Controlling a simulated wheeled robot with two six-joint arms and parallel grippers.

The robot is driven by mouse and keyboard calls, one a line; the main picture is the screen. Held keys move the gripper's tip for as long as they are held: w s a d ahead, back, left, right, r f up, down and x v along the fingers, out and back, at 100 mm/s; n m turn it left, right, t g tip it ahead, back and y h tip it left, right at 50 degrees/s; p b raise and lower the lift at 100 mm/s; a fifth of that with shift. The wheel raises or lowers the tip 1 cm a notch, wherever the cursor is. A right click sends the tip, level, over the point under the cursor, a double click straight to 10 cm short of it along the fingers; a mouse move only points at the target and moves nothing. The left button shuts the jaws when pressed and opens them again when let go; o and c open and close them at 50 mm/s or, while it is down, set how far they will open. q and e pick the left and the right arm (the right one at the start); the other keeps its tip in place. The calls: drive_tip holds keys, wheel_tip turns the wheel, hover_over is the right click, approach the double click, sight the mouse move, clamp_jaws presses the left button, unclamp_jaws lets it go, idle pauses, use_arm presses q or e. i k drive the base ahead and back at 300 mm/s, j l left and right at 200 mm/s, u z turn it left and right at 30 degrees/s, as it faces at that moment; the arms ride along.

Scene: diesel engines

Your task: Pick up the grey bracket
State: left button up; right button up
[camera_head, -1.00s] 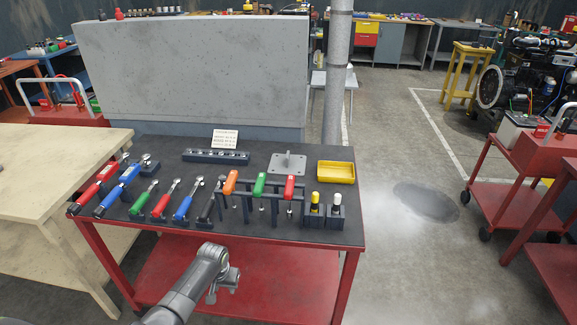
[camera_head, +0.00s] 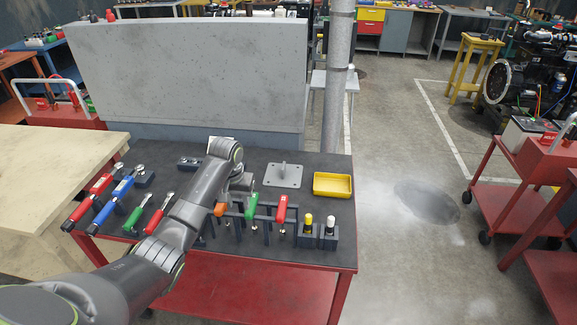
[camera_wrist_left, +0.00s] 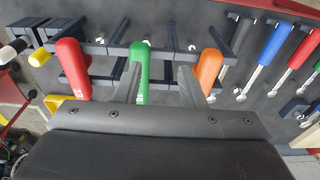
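The grey bracket (camera_head: 283,175) is a flat square plate with a short upright post, lying on the dark top of the red cart (camera_head: 262,252). It sits behind the tool rack and left of the yellow tray. My left gripper (camera_head: 243,183) is over the cart, to the left of the bracket and apart from it. In the left wrist view the two fingers (camera_wrist_left: 160,77) are spread with nothing held between them; the green-handled screwdriver (camera_wrist_left: 140,62) shows beyond them. The bracket cannot be made out in the left wrist view. My right gripper is not in view.
A rack holds orange, green and red screwdrivers (camera_head: 281,208) in front of the bracket. The yellow tray (camera_head: 333,185) is at its right. Wrenches (camera_head: 105,205) lie on the left. A grey concrete block (camera_head: 190,75) stands behind the cart.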

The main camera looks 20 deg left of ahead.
sight(287, 176)
drive_tip(key=i, duration=1.15)
